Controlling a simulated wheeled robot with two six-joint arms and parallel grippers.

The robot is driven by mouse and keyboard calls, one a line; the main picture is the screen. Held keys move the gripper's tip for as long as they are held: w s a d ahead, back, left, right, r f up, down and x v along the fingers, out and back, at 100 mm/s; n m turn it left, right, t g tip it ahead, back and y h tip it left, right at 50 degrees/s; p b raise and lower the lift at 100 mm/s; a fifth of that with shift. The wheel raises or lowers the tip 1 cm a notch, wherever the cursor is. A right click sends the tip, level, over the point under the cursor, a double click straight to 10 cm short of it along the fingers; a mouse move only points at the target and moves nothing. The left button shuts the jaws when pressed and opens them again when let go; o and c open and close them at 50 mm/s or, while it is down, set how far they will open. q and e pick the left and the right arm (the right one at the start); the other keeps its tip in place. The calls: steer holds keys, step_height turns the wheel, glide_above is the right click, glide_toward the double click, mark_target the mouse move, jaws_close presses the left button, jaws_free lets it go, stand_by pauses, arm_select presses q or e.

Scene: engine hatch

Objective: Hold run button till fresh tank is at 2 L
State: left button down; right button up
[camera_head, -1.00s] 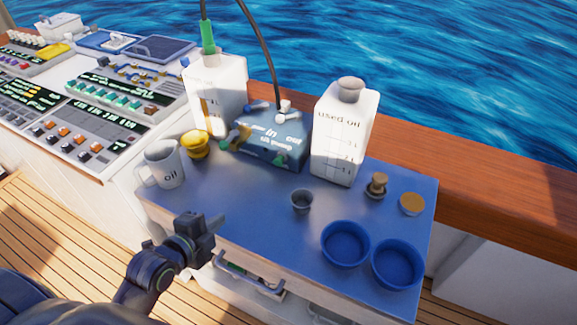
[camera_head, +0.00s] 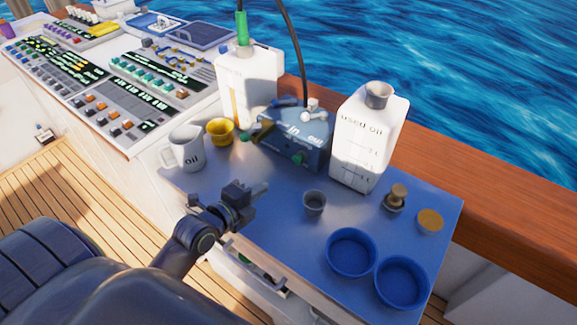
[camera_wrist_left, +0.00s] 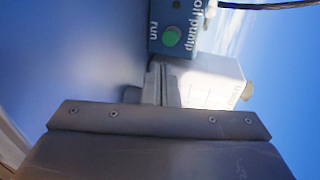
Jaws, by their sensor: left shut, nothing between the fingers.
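The blue oil pump (camera_head: 292,138) stands at the back of the blue table. Its green run button (camera_wrist_left: 171,36) shows in the left wrist view, labelled "run", and also in the head view (camera_head: 298,158). The fresh tank appears to be the left white canister (camera_head: 240,85), with a green-ended hose at its top and an amber strip; its level is too small to read. The white used oil tank (camera_head: 368,140) stands right of the pump. My left gripper (camera_head: 264,187) is shut and empty above the table's front, pointing toward the pump, apart from the button. My right gripper is not in view.
An oil jug (camera_head: 187,148) and yellow cup (camera_head: 220,131) stand left of the pump. A small grey cup (camera_head: 314,202), a brass-coloured knob (camera_head: 396,196), an orange lid (camera_head: 430,220) and two blue bowls (camera_head: 350,252) are on the right. The table between gripper and pump is clear.

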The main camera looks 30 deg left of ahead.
mark_target(296, 160)
arm_select(q)
steer(key=p+x, duration=0.1)
steer(key=x, duration=0.3)
steer(key=p+x, duration=0.1)
steer(key=x, duration=0.2)
steer(key=r+x, duration=0.1)
steer(key=x, duration=0.3)
steer(key=shift+w+d+p, duration=0.1)
steer(key=shift+w+p, duration=0.3)
steer(key=shift+w, duration=0.1)
steer(key=shift+w, duration=0.1)
steer(key=shift+w+f+b, duration=0.15)
steer(key=shift+w+b, duration=0.05)
steer(key=shift+b, duration=0.2)
steer(key=shift+w+d+b, duration=0.1)
steer(key=shift+w+b, duration=0.45)
steer(key=shift+w, duration=0.1)
steer(key=shift+r, duration=0.25)
stand_by(5.0)
